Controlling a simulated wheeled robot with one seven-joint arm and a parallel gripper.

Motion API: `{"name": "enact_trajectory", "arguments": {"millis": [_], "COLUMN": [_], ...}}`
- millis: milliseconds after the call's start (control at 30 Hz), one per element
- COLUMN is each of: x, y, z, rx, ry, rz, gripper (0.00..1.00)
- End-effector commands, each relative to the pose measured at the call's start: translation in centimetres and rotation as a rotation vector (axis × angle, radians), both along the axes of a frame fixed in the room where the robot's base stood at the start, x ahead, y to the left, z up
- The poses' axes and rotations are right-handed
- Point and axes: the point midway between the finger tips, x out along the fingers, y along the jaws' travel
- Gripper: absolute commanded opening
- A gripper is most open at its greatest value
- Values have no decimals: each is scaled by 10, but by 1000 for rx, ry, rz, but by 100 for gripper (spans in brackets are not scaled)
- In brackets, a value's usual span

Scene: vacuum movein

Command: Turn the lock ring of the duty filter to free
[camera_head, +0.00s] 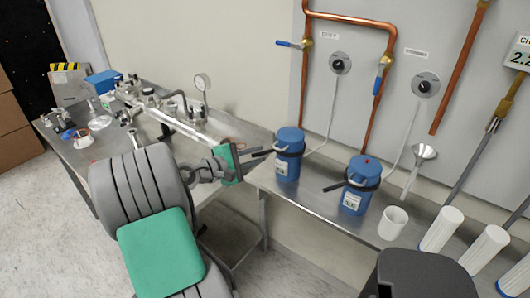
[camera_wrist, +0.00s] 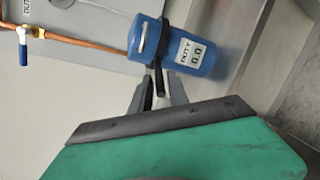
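The duty filter (camera_head: 289,142) is a blue canister standing on the steel bench, the left one of two. In the wrist view the duty filter (camera_wrist: 203,51) carries a label reading DUTY and 0.0. Its black lock ring (camera_wrist: 156,48) circles the body, and a black lever (camera_wrist: 160,84) sticks out from it towards me. My gripper (camera_wrist: 158,88) is open, with one grey finger on each side of the lever. In the head view my gripper (camera_head: 262,153) reaches the duty filter from the left. I cannot tell whether the fingers touch the lever.
A second blue filter (camera_head: 355,193) with a black lever stands to the right. Beyond it are a white cup (camera_head: 393,223) and white cartridges (camera_head: 441,230). Copper pipes (camera_head: 384,70) with blue-handled valves run on the wall. Steel vacuum piping (camera_head: 165,117) lies on the left bench.

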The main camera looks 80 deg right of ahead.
Motion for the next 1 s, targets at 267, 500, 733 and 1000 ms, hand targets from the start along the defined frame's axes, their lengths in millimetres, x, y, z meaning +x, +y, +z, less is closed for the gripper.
{"name": "enact_trajectory", "arguments": {"millis": [267,500,733,1000], "x": [-21,-21,-21,-21], "y": [-30,-32,-31,-31], "z": [-8,-8,-8,-8], "rx": [0,0,0,0], "ry": [-2,-3,-4,-4], "rz": [-1,1,1,1], "gripper": [21,21,3,0]}}
